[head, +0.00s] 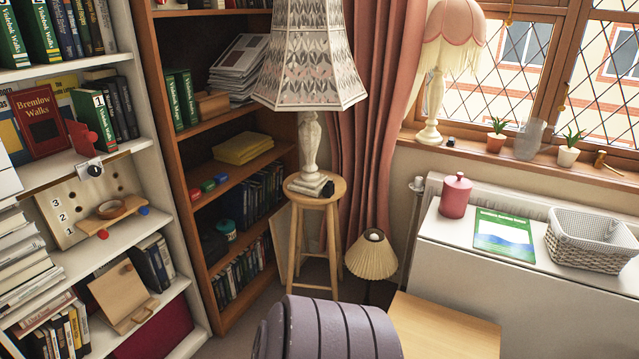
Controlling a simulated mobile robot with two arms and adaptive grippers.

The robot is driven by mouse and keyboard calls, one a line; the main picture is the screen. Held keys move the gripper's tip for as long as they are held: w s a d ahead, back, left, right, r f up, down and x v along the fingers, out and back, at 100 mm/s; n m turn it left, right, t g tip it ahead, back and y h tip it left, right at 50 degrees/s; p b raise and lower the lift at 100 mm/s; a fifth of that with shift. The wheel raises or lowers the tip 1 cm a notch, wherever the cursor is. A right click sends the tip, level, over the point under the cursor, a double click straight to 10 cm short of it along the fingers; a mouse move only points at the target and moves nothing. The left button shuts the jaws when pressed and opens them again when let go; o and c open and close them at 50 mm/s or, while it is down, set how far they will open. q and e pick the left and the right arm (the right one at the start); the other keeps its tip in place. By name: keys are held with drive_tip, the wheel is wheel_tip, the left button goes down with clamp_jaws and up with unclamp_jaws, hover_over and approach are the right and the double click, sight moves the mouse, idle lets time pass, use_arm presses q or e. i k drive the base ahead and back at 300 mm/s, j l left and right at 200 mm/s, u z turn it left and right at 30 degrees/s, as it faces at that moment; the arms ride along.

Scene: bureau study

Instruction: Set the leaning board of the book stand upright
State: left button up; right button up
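The wooden book stand (137,319) is on a low shelf of the white bookcase at the left. Its pale board (117,291) leans back at a slant, with a small notch at its top edge. The board's lower end meets the stand's flat base. Books stand close beside it on both sides. What the back of the board rests on is hidden. Neither of my grippers shows in the head view.
Above is a shelf with a numbered pegboard (70,222). A brown bookcase (176,150), a stool (318,187) with a lamp, and a white cabinet (470,250) stand to the right. A rounded purple-grey ribbed form (325,330), unclear to me, fills the bottom centre.

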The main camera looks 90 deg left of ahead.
sight(118, 292)
drive_tip(key=j+u, duration=0.45)
drive_tip(key=j, duration=0.3)
drive_tip(key=i+j+u, duration=0.15)
drive_tip(key=j+u, duration=0.3)
drive_tip(key=j, duration=0.25)
